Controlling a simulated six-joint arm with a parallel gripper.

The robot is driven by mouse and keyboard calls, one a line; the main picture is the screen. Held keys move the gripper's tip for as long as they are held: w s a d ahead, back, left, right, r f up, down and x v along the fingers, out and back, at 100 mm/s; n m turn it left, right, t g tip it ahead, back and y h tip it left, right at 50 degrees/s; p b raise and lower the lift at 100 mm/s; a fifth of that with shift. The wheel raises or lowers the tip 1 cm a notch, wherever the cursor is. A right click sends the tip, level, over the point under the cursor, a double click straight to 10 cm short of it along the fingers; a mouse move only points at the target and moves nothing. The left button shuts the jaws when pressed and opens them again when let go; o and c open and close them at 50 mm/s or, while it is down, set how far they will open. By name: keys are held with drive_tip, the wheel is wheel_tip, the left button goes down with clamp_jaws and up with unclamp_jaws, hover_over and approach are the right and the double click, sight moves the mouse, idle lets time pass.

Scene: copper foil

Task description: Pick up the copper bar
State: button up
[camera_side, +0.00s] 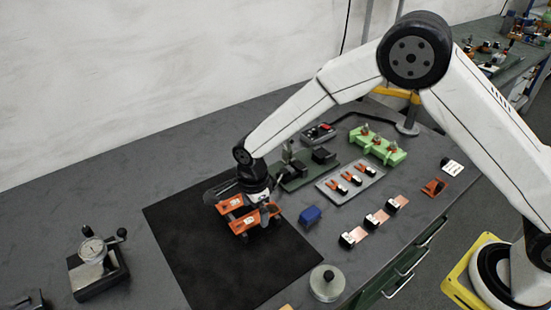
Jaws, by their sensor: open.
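Three copper-coloured flat pieces lie in a slanting row on the grey bench, each with a dark block at one end: a near one (358,234), a middle one (382,216) and a far one (402,201). They look like the copper bars; I cannot tell which one the task names. My gripper (245,224) has orange fingers and is open, low over the black mat (190,250), to the left of the copper pieces and apart from them. Whether anything lies between or beneath its fingers is hidden.
A blue block (310,215) stands between my gripper and the copper pieces. Behind are a grey tray (335,196) of orange-handled items and a green fixture (378,147). A round metal weight (326,283) is in front, a dial gauge (95,255) at left. Most of the mat is clear.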

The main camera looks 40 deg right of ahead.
drive_tip(key=shift+f, duration=0.6)
clamp_jaws()
